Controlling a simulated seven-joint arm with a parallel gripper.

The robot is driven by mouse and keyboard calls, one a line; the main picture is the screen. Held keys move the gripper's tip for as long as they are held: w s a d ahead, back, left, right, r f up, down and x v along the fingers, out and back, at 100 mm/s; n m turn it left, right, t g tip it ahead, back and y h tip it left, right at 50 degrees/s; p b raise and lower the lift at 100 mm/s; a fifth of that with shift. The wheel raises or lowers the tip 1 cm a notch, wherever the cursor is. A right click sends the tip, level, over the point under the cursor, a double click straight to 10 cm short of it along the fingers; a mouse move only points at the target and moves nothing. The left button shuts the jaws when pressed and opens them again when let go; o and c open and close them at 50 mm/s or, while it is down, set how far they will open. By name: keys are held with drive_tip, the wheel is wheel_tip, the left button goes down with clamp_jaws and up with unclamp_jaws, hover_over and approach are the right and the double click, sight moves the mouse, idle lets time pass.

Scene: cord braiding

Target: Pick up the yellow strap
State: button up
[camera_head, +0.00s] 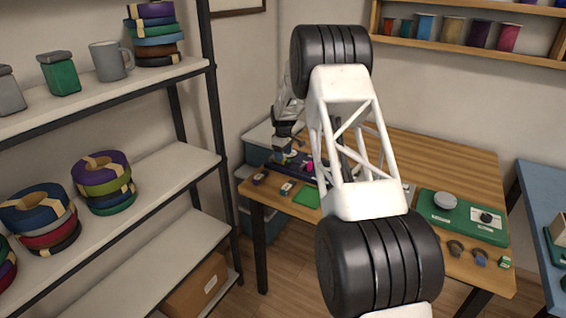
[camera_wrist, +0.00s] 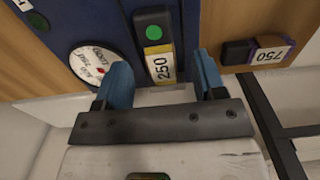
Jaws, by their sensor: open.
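A narrow yellow piece (camera_wrist: 157,49) shows in the wrist view on a dark blue board (camera_wrist: 100,20), between a green-dotted dark end and a white label reading 250. It is the only yellow strip I see there; I cannot tell for sure that it is the strap. My gripper (camera_wrist: 162,70) is open, with a blue finger on each side of the labelled end and nothing clearly held. I cannot tell whether the fingers touch it. In the head view my gripper (camera_head: 283,156) is at the table's far left part, and the yellow piece is too small to make out.
A round white labelled disc (camera_wrist: 92,62) lies left of the fingers. A dark block labelled 750 (camera_wrist: 257,52) is to the right on the wooden table (camera_head: 420,150). A green board (camera_head: 465,222) is on the table's right. A shelf with strap rolls (camera_head: 103,178) stands left.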

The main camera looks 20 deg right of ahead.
drive_tip(key=shift+f, duration=1.25)
drive_tip(key=c, duration=1.1)
drive_tip(key=shift+r, duration=0.2)
drive_tip(key=shift+r, duration=0.9)
drive_tip(key=shift+s+r, duration=0.4)
drive_tip(key=shift+r, duration=0.35)
drive_tip(key=s, duration=0.5)
drive_tip(key=s+a+r, duration=0.1)
drive_tip(key=s, duration=0.9)
drive_tip(key=shift+a+r, duration=0.15)
drive_tip(key=shift+a, duration=0.15)
